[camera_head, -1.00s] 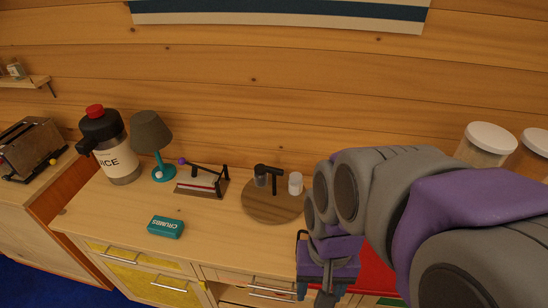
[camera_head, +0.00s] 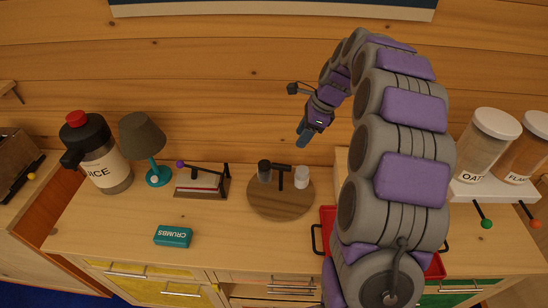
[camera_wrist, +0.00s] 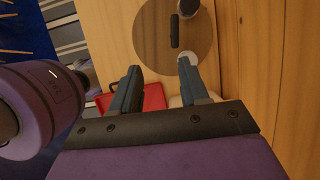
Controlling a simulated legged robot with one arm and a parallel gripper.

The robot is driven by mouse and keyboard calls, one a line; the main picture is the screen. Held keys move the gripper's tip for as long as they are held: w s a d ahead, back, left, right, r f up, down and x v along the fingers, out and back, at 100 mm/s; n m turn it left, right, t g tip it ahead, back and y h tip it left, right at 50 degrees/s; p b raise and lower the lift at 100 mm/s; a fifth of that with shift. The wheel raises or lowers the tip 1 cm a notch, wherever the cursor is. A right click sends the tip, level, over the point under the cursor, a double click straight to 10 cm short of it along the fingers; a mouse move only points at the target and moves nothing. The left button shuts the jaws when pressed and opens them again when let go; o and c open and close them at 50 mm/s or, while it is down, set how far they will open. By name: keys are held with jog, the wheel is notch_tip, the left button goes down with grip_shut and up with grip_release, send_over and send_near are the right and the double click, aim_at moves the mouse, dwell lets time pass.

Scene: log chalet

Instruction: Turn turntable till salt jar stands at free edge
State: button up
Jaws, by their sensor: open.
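The turntable (camera_head: 278,205) is a round wooden disc on the counter. A white jar (camera_head: 302,178), likely the salt jar, stands at its back right. A dark jar (camera_head: 264,171) stands at its back left. A black T-shaped handle (camera_head: 281,175) rises between them. My gripper (camera_head: 303,139) is open and empty, above and behind the turntable, pointing down. In the wrist view the turntable (camera_wrist: 155,40) lies beyond my open fingers (camera_wrist: 157,82). The white jar (camera_wrist: 187,60) is partly hidden behind the right fingertip. I cannot read a label on either jar.
A red tray (camera_head: 327,216) is right of the turntable, partly hidden by my arm. The counter front is clear. The log wall is close behind.

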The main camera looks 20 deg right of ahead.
jog(key=w+m, duration=0.1)
jog(key=w, duration=0.1)
send_near(282, 165)
jog(key=a+f+b, duration=0.1)
jog(key=f, duration=0.1)
jog(key=shift+w+a+f+m+b, duration=0.15)
jog(key=shift+a+f+m+b, duration=0.15)
jog(key=shift+a+f+b, duration=0.1)
jog(key=x, duration=0.2)
jog(key=d+x, duration=0.1)
jog(key=x, duration=0.1)
jog(key=shift+w+a+f+b, duration=0.1)
jog(key=shift+w+f+b, duration=0.1)
jog(key=shift+f+b, duration=0.3)
jog(key=shift+f, duration=0.4)
jog(key=shift+w+a, duration=0.1)
jog(key=shift+a, duration=0.4)
jog(key=shift+c, duration=1.8)
jog(key=shift+d, duration=0.3)
jog(key=c, duration=0.3)
grip_shut()
